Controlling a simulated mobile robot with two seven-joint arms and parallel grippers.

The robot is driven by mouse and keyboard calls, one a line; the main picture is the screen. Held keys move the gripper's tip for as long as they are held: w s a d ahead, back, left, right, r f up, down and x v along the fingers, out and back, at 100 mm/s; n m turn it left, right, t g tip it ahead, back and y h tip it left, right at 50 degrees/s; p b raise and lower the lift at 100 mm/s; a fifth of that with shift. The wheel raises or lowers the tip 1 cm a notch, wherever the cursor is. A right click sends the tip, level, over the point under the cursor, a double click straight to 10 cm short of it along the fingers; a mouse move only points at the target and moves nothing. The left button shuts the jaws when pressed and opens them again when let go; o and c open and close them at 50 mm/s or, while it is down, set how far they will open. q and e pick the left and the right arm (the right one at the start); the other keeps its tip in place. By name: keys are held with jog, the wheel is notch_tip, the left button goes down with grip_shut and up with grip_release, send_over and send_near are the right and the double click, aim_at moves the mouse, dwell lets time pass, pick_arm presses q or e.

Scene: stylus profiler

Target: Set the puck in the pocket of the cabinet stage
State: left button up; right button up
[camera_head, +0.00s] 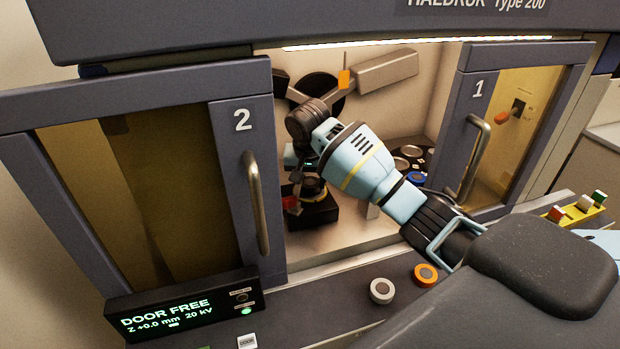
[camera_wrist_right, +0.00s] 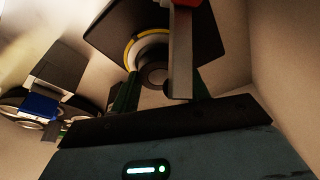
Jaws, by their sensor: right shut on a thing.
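In the head view my right arm reaches through the gap between the cabinet doors, and my right gripper (camera_head: 308,174) is low inside, just over the dark stage (camera_head: 318,211). The stage carries a yellow-edged ring. In the right wrist view the stage (camera_wrist_right: 195,38) shows as a dark plate with a yellow and pale ring. My gripper (camera_wrist_right: 158,92) is shut on a small dark round piece (camera_wrist_right: 155,76), which I take to be the puck. It overlaps the ring's edge in this view; I cannot tell whether they touch. The pocket's inside is hidden. My left gripper is out of view.
Door 2 (camera_head: 228,180) is left of the opening and door 1 (camera_head: 459,155) right, both with handles. A rack with round pieces, one blue (camera_head: 417,178), stands behind my arm. A grey bar (camera_wrist_right: 181,60) is close to the gripper. The display (camera_head: 185,308) reads DOOR FREE.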

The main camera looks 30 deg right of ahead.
jog(key=shift+r, duration=0.5)
jog(key=o, duration=0.7)
jog(key=c, duration=0.7)
jog(key=shift+d, duration=0.1)
